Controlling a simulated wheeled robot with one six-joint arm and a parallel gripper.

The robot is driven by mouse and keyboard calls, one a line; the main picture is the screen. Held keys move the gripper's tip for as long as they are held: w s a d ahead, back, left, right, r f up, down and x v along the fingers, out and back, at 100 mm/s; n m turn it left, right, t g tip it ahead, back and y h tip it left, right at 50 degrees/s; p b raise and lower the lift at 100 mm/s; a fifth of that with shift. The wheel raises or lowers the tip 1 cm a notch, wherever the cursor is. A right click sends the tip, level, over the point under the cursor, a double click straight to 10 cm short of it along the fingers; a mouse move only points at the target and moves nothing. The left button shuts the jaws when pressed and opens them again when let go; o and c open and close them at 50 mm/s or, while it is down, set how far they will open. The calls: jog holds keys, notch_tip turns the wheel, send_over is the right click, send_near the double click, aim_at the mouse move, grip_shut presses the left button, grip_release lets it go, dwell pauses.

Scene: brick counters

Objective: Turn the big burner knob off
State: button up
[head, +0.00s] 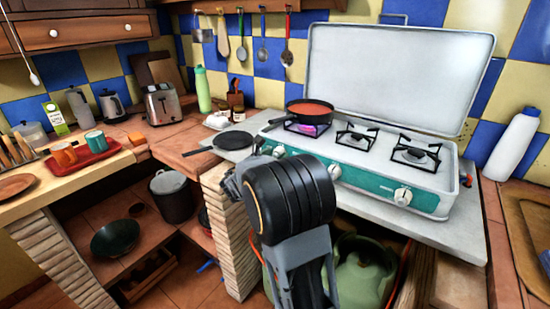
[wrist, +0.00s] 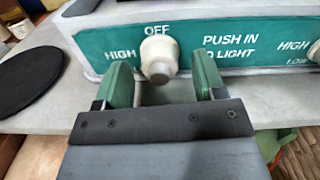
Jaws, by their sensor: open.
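The camp stove (head: 425,180) has a teal front panel with white knobs. In the wrist view a white knob (wrist: 158,55) sits under the word OFF, with HIGH to its left. My gripper (wrist: 162,74) is open, its green fingers on either side of this knob, with visible gaps. Whether the tips reach past its face is unclear. In the head view the leftmost knob (head: 279,152) shows just past my arm, which hides my fingers. A black pan with red contents (head: 310,108) stands on the left burner, where a pinkish-purple glow (head: 305,128) shows.
A flat black round pan (head: 232,140) lies on the counter left of the stove; it also shows in the wrist view (wrist: 28,78). Other knobs (head: 403,196) sit along the panel to the right. The stove lid (head: 400,75) stands open behind. A green gas bottle (head: 362,275) is below.

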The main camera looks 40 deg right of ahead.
jog(key=shift+w+d, duration=0.1)
jog(key=shift+d, duration=0.2)
jog(key=c, duration=0.9)
